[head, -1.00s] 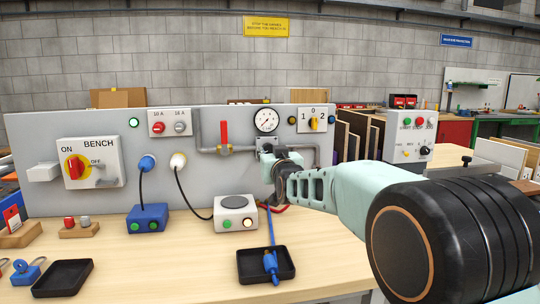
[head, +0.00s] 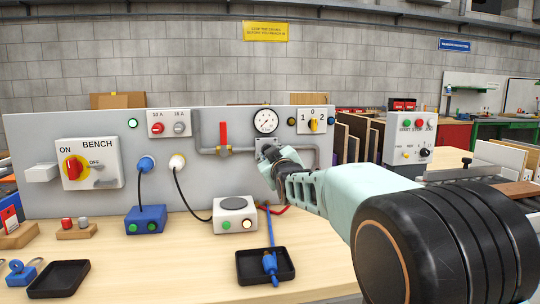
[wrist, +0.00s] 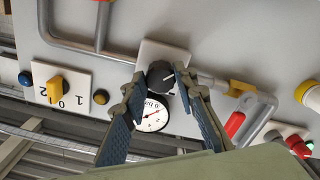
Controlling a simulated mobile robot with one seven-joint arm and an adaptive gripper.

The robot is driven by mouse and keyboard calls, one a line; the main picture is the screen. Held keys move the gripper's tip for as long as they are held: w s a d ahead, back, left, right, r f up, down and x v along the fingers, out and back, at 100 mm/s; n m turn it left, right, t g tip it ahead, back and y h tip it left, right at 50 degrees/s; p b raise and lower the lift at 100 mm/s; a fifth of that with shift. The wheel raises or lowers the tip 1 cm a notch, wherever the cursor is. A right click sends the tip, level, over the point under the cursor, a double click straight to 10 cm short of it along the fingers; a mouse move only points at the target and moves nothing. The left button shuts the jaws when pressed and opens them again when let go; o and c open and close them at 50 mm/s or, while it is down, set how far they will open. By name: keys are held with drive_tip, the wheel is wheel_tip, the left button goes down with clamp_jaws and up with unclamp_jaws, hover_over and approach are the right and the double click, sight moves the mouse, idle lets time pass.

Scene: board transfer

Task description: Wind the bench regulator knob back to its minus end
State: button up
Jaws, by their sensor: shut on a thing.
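The regulator knob (wrist: 160,76) is black with a white mark and sits on a pale plate on the bench panel. In the wrist view my gripper (wrist: 160,75) has one finger on each side of the knob, shut on it. In the head view my gripper (head: 268,154) reaches the panel just below the pressure gauge (head: 266,121) and mostly hides the knob. The gauge also shows beside the knob in the wrist view (wrist: 152,115), partly between the fingers. The minus marking cannot be made out.
A red-handled valve (head: 223,134) on the grey pipe is left of the gauge. A yellow selector switch (head: 313,124) is to its right.

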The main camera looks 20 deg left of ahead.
drive_tip(key=o, duration=1.2)
drive_tip(key=shift+c, duration=0.2)
drive_tip(key=shift+s, duration=0.1)
drive_tip(key=v, duration=1.2)
drive_tip(key=shift+a, duration=0.1)
